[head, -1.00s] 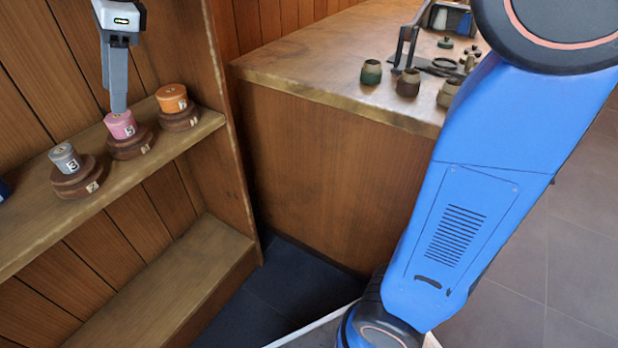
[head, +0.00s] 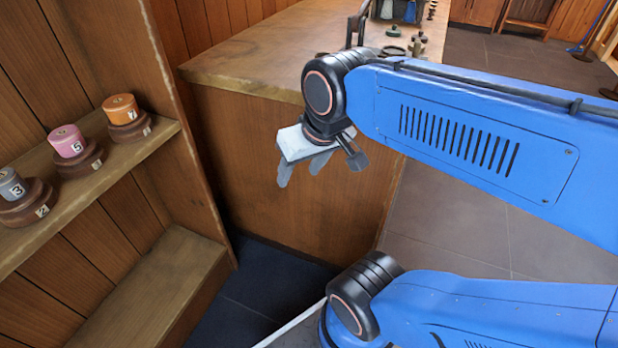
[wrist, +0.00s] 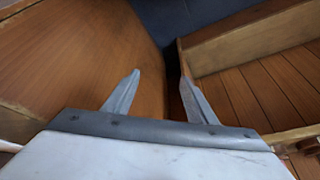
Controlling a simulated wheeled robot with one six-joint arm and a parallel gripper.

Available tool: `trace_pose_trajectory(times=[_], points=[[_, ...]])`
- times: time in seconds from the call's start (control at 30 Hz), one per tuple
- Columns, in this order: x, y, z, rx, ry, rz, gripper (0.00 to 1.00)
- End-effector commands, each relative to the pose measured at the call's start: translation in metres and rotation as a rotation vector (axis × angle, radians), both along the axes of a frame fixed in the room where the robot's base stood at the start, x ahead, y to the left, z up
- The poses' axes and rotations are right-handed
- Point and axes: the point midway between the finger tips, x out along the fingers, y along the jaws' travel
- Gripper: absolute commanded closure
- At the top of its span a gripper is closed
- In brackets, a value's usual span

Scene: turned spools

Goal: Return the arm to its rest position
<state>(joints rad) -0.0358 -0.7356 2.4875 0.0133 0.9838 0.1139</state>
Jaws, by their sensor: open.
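My gripper (head: 301,178) hangs fingers-down in front of the wooden counter's side in the head view. It is open and empty, with its two fingers apart. In the wrist view my gripper (wrist: 160,82) shows nothing between its fingers. My blue arm (head: 480,135) is folded, with its upper link running to the right edge. On the shelf at the left, a grey spool (head: 11,184), a pink spool (head: 66,141) and an orange spool (head: 121,108) each sit on a dark brown round base. My gripper is well clear of them.
The wooden counter (head: 240,65) stands behind my gripper, with small pots and tools at its far end. The shelf unit (head: 160,140) is at the left; its lower board (head: 150,285) is bare. Open tiled floor (head: 450,225) lies at the right.

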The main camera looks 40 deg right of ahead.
Motion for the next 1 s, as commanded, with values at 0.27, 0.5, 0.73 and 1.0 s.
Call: trace_pose_trajectory(times=[0.27, 0.5, 0.73, 1.0], points=[[-0.016, -0.011, -0.019, -0.062, -0.01, 0.076, 0.48], [-0.016, -0.011, -0.018, -0.061, -0.01, 0.075, 0.48], [-0.016, -0.011, -0.018, -0.06, -0.01, 0.075, 0.48], [-0.016, -0.011, -0.018, -0.06, -0.01, 0.075, 0.48]])
